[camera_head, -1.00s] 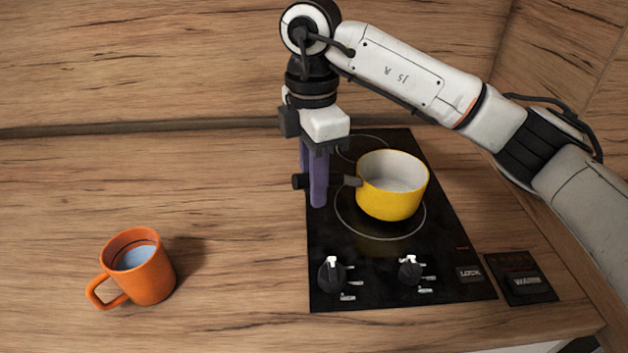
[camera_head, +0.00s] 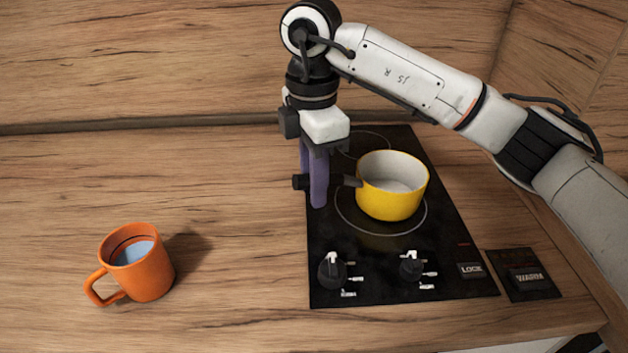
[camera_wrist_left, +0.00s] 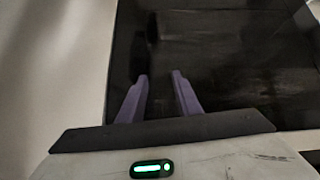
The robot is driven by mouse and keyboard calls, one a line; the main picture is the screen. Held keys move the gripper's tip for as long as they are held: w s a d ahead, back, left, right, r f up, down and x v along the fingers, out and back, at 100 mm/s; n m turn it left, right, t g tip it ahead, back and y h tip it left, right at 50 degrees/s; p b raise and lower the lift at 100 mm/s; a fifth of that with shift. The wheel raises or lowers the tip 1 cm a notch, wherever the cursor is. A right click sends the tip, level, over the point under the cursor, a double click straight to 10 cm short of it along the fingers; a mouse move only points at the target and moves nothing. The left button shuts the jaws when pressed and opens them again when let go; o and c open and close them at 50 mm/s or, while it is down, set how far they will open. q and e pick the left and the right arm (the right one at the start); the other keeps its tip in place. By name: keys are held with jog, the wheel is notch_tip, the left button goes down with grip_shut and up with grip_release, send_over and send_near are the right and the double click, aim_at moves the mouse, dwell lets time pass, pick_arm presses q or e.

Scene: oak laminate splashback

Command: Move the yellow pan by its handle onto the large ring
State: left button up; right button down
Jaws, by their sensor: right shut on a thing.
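The yellow pan (camera_head: 392,192) is upright over the large ring (camera_head: 426,215) of the black hob, towards its back right part. The ring's front and left arc shows past the pan. I cannot tell whether the pan's base touches the hob. Its dark handle (camera_head: 350,181) points left. My right gripper (camera_head: 318,198), with purple fingers, is shut on the handle from above. My left gripper (camera_wrist_left: 161,76) shows only in the left wrist view, its two purple fingers apart with nothing between them.
A smaller ring (camera_head: 372,139) lies behind, partly hidden by my right gripper. Two black knobs (camera_head: 333,271) (camera_head: 411,266) sit at the hob's front. An orange mug (camera_head: 148,277) with bluish contents stands at the left. The counter between mug and hob is clear.

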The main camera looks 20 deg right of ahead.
jog(key=c, duration=1.5)
grip_release()
jog(key=shift+s+a+p, duration=0.15)
jog(key=shift+a+p, duration=0.1)
jog(key=shift+a, duration=1.5)
jog(key=shift+s+a+p, duration=0.1)
jog(key=shift+a+p, duration=0.15)
jog(key=shift+a, duration=1.5)
notch_tip(320, 180, up, 7)
jog(key=p, duration=0.4)
jog(key=shift+p, duration=0.3)
